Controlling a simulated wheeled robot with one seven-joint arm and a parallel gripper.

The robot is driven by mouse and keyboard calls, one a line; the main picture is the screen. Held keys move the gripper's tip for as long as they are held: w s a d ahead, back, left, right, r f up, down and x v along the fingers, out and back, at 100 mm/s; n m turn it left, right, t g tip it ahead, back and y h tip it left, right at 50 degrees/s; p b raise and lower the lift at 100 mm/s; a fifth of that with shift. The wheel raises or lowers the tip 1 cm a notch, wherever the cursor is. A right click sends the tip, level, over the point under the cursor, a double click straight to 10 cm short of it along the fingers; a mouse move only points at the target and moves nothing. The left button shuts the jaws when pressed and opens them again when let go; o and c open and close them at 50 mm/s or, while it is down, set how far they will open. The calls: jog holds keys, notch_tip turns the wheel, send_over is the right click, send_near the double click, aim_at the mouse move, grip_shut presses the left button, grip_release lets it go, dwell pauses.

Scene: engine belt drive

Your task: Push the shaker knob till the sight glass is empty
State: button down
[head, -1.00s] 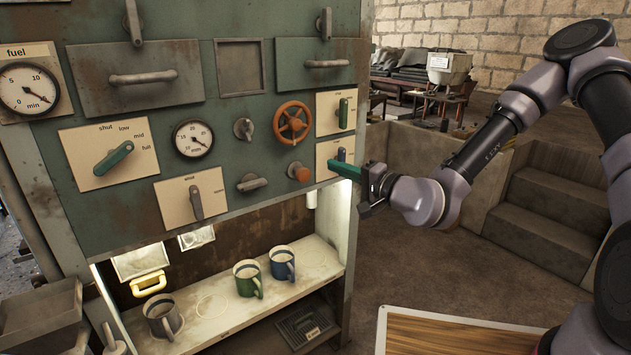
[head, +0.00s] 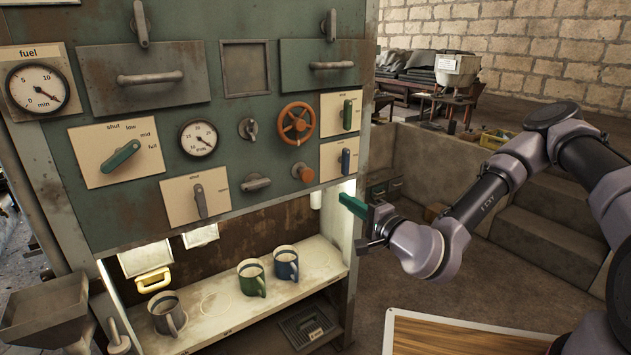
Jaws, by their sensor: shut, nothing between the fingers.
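A round orange-brown knob (head: 303,172) sticks out low on the green panel, below the orange handwheel; it may be the shaker knob, but no label on it is readable. A small pale cylinder (head: 316,196) hangs under the panel's lower edge; I cannot tell whether it is the sight glass, or any level in it. My gripper (head: 352,206) is shut and empty, with its green fingers pointing left. It shows in front of the cabinet's right post, lower than the knob and to its right, apparently touching nothing.
Blue (head: 286,263), green (head: 251,277) and grey (head: 167,313) mugs stand on the lit shelf (head: 222,308) below. A blue-handled switch (head: 345,160) is above my gripper. A wood-topped surface (head: 455,335) lies at the lower right. Open floor lies right of the cabinet.

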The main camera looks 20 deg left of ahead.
aim_at(309, 175)
jog(key=x, duration=1.3)
jog(key=shift+w+a, duration=0.25)
jog(key=shift+w, duration=0.05)
jog(key=x, duration=0.2)
jog(key=shift+w+a, duration=0.2)
jog(key=shift+a, duration=0.05)
jog(key=shift+r, duration=0.1)
